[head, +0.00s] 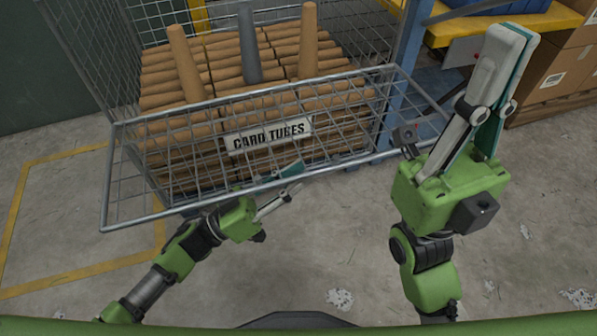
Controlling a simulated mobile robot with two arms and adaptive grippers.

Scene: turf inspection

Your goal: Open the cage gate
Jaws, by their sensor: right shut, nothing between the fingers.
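The cage gate (131,226) is a grey wire-mesh panel with a tubular frame on the front of the wire cage. It leans outward towards me, its near rail well out from the cage. A "CARD TUBES" sign (270,135) shows at its middle. My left gripper (286,186) is at the near rail, one finger showing above it and one below. I cannot tell whether the fingers press on the rail. My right gripper (512,38) is raised to the right of the gate, pointing up, shut and empty.
Stacked brown card tubes (215,55) fill the cage, with two brown tubes and a grey tube (249,42) standing upright. A blue post (408,50) stands beside the cage. Cardboard boxes (560,65) are at right. Concrete floor in front is clear.

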